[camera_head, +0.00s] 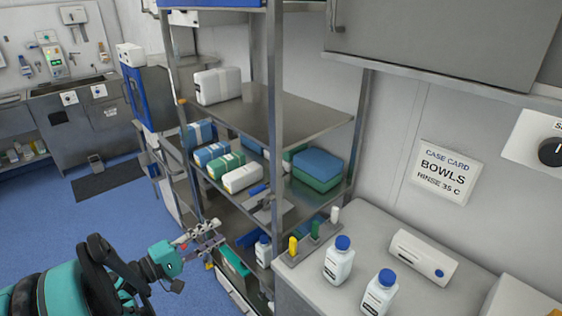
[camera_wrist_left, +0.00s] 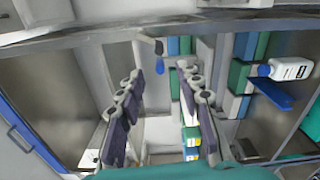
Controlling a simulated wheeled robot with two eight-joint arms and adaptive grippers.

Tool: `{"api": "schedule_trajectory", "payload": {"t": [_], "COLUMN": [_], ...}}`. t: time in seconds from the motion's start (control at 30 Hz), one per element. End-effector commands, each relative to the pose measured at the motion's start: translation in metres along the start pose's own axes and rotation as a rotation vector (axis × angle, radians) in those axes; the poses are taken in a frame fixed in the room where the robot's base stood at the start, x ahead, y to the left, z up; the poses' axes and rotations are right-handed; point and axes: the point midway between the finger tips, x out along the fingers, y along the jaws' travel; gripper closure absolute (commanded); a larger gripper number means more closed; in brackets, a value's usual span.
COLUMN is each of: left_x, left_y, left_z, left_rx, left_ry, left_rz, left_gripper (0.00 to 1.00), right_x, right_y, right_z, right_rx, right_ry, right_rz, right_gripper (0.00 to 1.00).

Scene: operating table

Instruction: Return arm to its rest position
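My left arm (camera_head: 60,290), teal and black, comes in from the lower left in the head view. Its gripper (camera_head: 216,235) is held out in front of the metal shelf rack, near the lower shelves. In the left wrist view the two dark-padded fingers of the left gripper (camera_wrist_left: 161,78) stand apart with a clear gap. Nothing is held between them; the rack and packs show behind. My right gripper is in neither view.
The steel rack (camera_head: 278,120) holds blue, green and white packs (camera_head: 228,165). Right of it, a counter (camera_head: 310,296) carries two blue-capped bottles (camera_head: 339,262) and a white device (camera_head: 422,258). The blue floor (camera_head: 90,215) at left is open.

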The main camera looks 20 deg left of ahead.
Motion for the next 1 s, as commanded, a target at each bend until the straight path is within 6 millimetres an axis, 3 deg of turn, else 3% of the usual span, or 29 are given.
{"api": "schedule_trajectory", "payload": {"t": [0.17,0.3,0.43,0.6,0.7,0.83,1.0], "left_x": [0.015,0.047,0.059,0.040,0.023,0.007,-0.002], "left_y": [-0.008,-0.037,-0.073,-0.105,-0.110,-0.108,-0.102], "left_z": [0.013,0.055,0.106,0.154,0.169,0.176,0.178], "left_rx": [0.015,0.096,0.275,0.620,0.847,1.095,1.262], "left_ry": [-0.015,-0.058,-0.112,-0.184,-0.219,-0.249,-0.263], "left_rz": [-0.070,-0.296,-0.570,-0.862,-0.977,-1.058,-1.094], "left_gripper": [0.65,0.65,0.65,0.65,0.65,0.65,0.65], "right_x": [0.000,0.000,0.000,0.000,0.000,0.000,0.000], "right_y": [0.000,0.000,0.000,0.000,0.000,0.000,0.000], "right_z": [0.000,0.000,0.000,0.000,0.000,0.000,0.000], "right_rx": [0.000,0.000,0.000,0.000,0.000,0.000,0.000], "right_ry": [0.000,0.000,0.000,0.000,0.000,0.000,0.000], "right_rz": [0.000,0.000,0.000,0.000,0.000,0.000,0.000], "right_gripper": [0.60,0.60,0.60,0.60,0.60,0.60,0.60]}}
